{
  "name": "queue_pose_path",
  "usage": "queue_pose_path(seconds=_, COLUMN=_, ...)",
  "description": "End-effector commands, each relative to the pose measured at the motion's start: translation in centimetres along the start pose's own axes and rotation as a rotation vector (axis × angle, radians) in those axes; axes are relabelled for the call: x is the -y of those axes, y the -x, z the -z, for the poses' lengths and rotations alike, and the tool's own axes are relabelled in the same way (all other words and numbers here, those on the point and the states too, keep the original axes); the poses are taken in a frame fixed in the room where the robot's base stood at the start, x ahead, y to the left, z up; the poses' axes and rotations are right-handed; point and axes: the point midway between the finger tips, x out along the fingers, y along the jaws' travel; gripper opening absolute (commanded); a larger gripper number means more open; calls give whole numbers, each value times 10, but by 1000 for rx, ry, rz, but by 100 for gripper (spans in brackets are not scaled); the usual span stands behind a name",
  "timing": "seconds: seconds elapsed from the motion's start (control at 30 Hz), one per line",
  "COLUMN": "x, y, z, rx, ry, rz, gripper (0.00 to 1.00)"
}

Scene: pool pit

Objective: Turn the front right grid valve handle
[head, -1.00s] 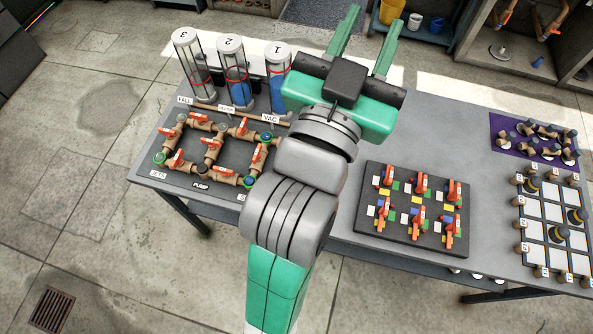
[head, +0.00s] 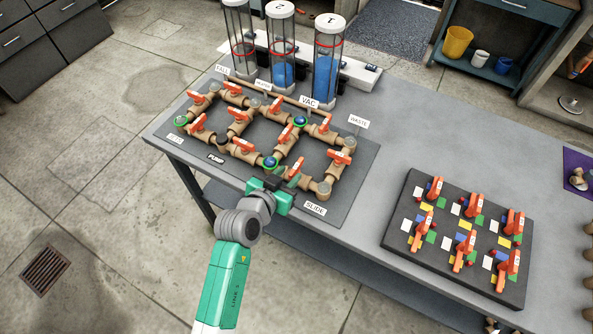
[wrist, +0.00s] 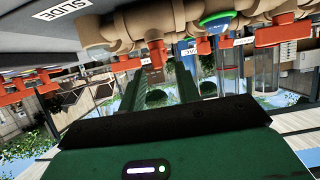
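The pipe grid stands on a dark board on the bench. Its front right valve handle (head: 293,171) is orange and sits between the blue-green capped joint (head: 270,163) and the corner joint by the SLIDE label. My gripper (head: 274,187) is right in front of this handle, low over the board's front edge, and partly covers the pipe. In the wrist view, which is upside down, my two green fingers (wrist: 160,88) stand apart, with an orange handle (wrist: 156,55) showing in line with the gap. I cannot tell whether they touch it.
Other orange-handled valves surround the spot, including one on the right pipe (head: 341,157). The SLIDE label (head: 315,208) is close by on the right. Clear cylinders (head: 328,60) stand behind. A second board with several orange switches (head: 458,235) lies to the right, with bare bench between.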

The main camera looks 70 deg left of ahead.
Motion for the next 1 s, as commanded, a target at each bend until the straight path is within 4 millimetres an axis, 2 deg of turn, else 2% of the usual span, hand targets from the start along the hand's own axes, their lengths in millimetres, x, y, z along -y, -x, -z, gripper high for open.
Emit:
queue_pose_path(seconds=0.1, x=0, y=-22, z=-1, rx=-1, ry=2, rz=0, gripper=33)
queue_pose_path(seconds=0.2, x=0, y=-34, z=0, rx=-1, ry=2, rz=0, gripper=33)
queue_pose_path(seconds=0.53, x=0, y=-41, z=0, rx=0, ry=0, rz=0, gripper=33)
queue_pose_path(seconds=0.57, x=0, y=-41, z=0, rx=0, ry=0, rz=0, gripper=31)
queue_pose_path(seconds=0.7, x=0, y=-41, z=0, rx=0, ry=0, rz=0, gripper=3)
queue_pose_path(seconds=0.73, x=0, y=-41, z=0, rx=0, ry=0, rz=0, gripper=0)
queue_pose_path(seconds=1.0, x=-1, y=-40, z=2, rx=0, ry=3, rz=12, gripper=0)
